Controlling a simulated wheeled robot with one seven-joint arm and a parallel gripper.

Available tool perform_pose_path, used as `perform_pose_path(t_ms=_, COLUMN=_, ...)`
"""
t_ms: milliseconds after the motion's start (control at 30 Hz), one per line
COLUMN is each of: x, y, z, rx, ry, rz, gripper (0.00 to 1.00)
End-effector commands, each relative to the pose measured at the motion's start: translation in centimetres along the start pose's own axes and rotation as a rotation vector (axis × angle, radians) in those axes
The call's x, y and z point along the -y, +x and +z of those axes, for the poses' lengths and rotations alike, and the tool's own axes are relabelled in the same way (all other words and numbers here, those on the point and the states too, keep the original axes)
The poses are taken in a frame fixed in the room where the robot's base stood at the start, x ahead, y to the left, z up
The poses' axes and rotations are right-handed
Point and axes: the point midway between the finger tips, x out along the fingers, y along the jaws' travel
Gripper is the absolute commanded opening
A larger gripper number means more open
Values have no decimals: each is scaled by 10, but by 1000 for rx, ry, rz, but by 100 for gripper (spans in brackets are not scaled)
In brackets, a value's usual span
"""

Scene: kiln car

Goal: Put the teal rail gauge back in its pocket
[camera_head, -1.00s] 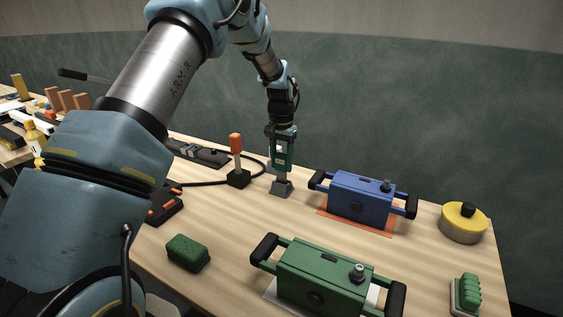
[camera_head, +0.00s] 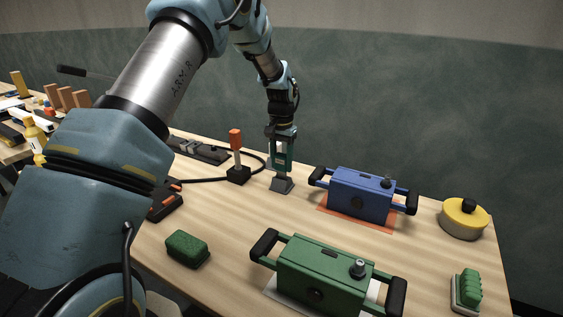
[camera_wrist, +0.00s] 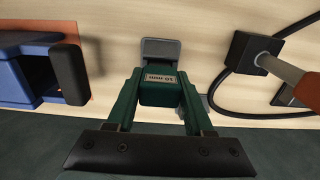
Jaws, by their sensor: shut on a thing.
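The teal rail gauge (camera_head: 281,161) is a small dark teal block with a pale label; it also shows in the wrist view (camera_wrist: 159,91). My gripper (camera_head: 281,149) points down and is shut on it, with a finger on either side in the wrist view (camera_wrist: 160,98). A small grey tapered holder (camera_head: 282,185), which seems to have the pocket, stands on the table right below the gauge. In the wrist view its grey end (camera_wrist: 160,48) shows just past the gauge. I cannot tell whether the gauge's lower end is inside it; the pocket opening is hidden.
A black-based lever with an orange grip (camera_head: 237,160) and its cable lie close at left. A blue box with handles (camera_head: 360,195) stands at right, a green one (camera_head: 323,272) in front. A green sponge (camera_head: 187,249) lies at front left. Bare table lies between.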

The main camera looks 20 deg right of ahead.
Motion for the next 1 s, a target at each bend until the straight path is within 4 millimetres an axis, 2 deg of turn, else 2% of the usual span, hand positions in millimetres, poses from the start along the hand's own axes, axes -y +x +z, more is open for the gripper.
perform_pose_path(t_ms=533, x=0, y=0, z=0, rx=-1, ry=0, rz=0, gripper=0)
perform_pose_path(t_ms=1000, x=0, y=11, z=0, rx=-1, ry=0, rz=0, gripper=0)
